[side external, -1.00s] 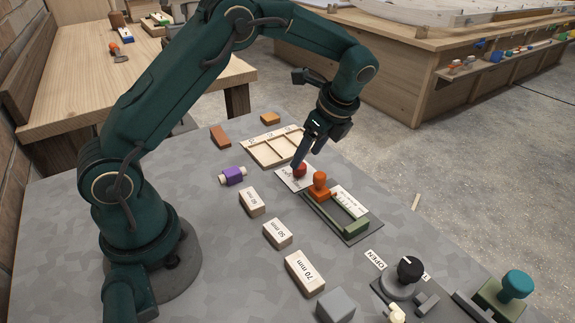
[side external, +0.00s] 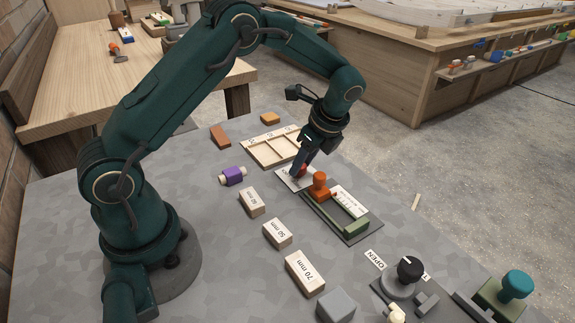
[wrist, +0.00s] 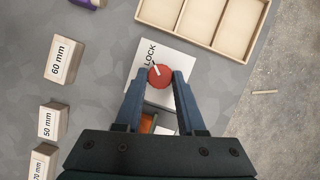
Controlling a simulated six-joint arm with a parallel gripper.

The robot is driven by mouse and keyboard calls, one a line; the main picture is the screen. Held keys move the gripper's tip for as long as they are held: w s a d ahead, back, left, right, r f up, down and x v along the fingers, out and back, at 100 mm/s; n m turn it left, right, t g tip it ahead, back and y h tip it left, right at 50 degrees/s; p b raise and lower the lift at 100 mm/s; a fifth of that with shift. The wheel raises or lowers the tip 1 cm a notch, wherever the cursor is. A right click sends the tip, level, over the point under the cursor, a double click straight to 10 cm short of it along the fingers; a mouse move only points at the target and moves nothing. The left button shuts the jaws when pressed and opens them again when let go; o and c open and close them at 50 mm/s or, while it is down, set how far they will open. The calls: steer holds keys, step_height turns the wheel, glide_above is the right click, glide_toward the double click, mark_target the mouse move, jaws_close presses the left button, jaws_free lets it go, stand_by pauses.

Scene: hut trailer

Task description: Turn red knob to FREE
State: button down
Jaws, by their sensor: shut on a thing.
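The red knob (wrist: 160,76) sits on a white plate (wrist: 163,57) marked LOCK near one edge. A white pointer line on the knob points up and left, toward the LOCK word, in the wrist view. My gripper (wrist: 158,80) is shut on the knob, with one finger on either side of it. In the side view my gripper (side external: 300,170) comes down onto the knob from above and hides most of it. The FREE marking cannot be seen; my fingers and gripper body cover part of the plate.
A wooden divided tray (side external: 272,149) lies just behind the plate. An orange-handled slider on a green base (side external: 355,227) stands close in front. Blocks marked 50 mm (side external: 278,233) and 70 mm (side external: 305,272) lie nearer. A black knob (side external: 410,268) is at lower right.

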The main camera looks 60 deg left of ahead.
steer(key=shift+n, duration=0.3)
steer(key=n+g, duration=0.1)
steer(key=n, duration=0.2)
steer(key=shift+w+n+h, duration=0.15)
steer(key=shift+n+h, duration=0.15)
steer(key=shift+h, duration=0.1)
steer(key=n, duration=0.2)
steer(key=n+g+h, duration=0.1)
steer(key=n, duration=0.1)
steer(key=shift+w+a+g, duration=0.15)
steer(key=shift+a+g, duration=0.05)
steer(key=shift+g, duration=0.1)
steer(key=n+h, duration=0.1)
steer(key=n, duration=0.1)
steer(key=n+h, duration=0.1)
steer(key=n, duration=0.2)
steer(key=shift+a+g, duration=0.15)
steer(key=shift+g, duration=0.15)
steer(key=n, duration=0.2)
steer(key=n+h, duration=0.1)
steer(key=n, duration=0.1)
steer(key=shift+a+r+n+h, duration=0.1)
steer(key=shift+a+n+h, duration=0.05)
steer(key=shift+n+h, duration=0.15)
steer(key=c, duration=0.5)
jaws_free()
